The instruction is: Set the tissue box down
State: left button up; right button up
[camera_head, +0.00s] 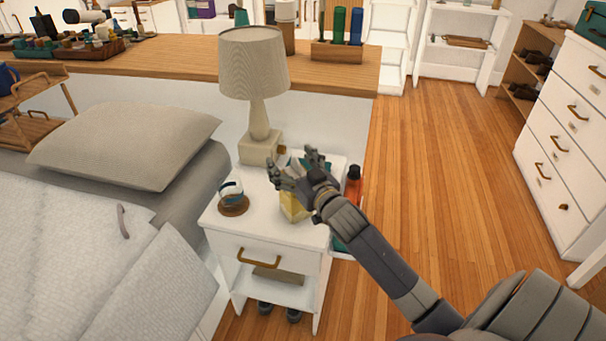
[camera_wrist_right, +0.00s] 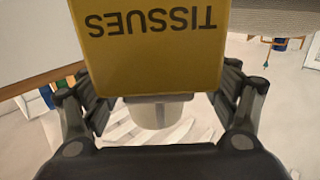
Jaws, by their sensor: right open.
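The yellow tissue box (camera_head: 292,206) is at the right part of the white nightstand's top (camera_head: 262,228), partly hidden by my right gripper (camera_head: 300,176). It appears to rest on the top, though its base is hard to make out. In the right wrist view the box (camera_wrist_right: 150,45) shows its "TISSUES" lettering upside down. The open fingers of my right gripper (camera_wrist_right: 160,88) spread to both sides of the box, with gaps beside it. My left gripper is not in view.
A lamp (camera_head: 258,125) stands at the back of the nightstand, and a glass on a brown coaster (camera_head: 232,206) at its left. A red bottle (camera_head: 352,186) is just right of the nightstand. The bed (camera_head: 120,220) is left; wooden floor (camera_head: 440,190) lies clear at right.

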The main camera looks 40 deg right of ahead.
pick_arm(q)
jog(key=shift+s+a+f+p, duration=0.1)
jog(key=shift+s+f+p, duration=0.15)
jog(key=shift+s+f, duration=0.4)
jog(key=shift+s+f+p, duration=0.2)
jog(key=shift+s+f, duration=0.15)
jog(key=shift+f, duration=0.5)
pick_arm(e)
jog(key=s, duration=1.1)
jog(key=shift+s+a, duration=0.25)
jog(key=shift+a, duration=0.2)
